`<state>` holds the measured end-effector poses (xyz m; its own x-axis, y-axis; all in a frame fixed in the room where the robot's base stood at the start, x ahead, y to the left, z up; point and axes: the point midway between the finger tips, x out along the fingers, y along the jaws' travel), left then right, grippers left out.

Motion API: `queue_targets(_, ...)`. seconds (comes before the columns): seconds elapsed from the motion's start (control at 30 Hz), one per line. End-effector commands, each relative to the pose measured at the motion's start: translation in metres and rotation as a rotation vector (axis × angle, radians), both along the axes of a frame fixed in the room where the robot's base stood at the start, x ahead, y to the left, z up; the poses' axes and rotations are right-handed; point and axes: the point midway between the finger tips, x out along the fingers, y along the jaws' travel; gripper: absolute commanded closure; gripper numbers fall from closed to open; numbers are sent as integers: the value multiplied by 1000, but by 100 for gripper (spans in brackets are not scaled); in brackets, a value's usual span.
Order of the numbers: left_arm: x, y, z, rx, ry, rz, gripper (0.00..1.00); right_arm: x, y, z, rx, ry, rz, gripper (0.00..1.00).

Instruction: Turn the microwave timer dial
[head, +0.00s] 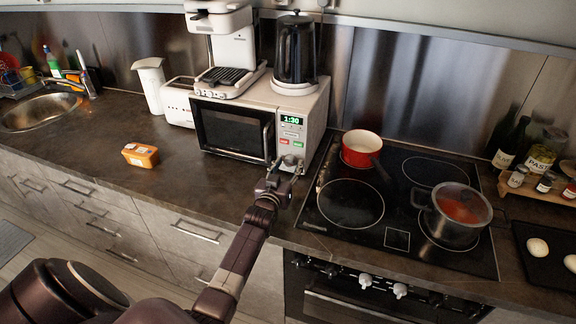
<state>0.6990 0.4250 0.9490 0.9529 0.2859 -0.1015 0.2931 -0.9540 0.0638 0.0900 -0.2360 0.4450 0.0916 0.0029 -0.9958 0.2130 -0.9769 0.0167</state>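The white microwave (258,119) stands on the counter with its door shut. Its panel display (291,120) reads 1:30 in green, with red and green buttons below. The round metallic timer dial (290,160) is low on the panel, partly covered by my gripper. My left gripper (285,170) is right at the dial, its fingers around or against it. I cannot tell whether they are closed on it. My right gripper is not in view.
A coffee machine (231,50) and a black kettle (294,50) stand on the microwave. To the right is a black cooktop (345,204) with a red pot (361,148) and a steel pot (455,215). An orange package (140,155) lies on the left counter, with clear counter around it.

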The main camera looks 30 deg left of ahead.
Motion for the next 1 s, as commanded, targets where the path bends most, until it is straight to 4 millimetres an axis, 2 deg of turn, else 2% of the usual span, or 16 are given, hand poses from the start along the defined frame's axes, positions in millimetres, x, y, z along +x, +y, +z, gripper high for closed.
queue_targets(0.27,0,0,2,1,-4,0,56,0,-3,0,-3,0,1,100)
queue_targets(0.43,-11,-3,2,1,-4,0,56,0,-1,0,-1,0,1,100)
queue_targets(1.0,-101,-30,11,-1,-1,0,56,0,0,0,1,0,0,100)
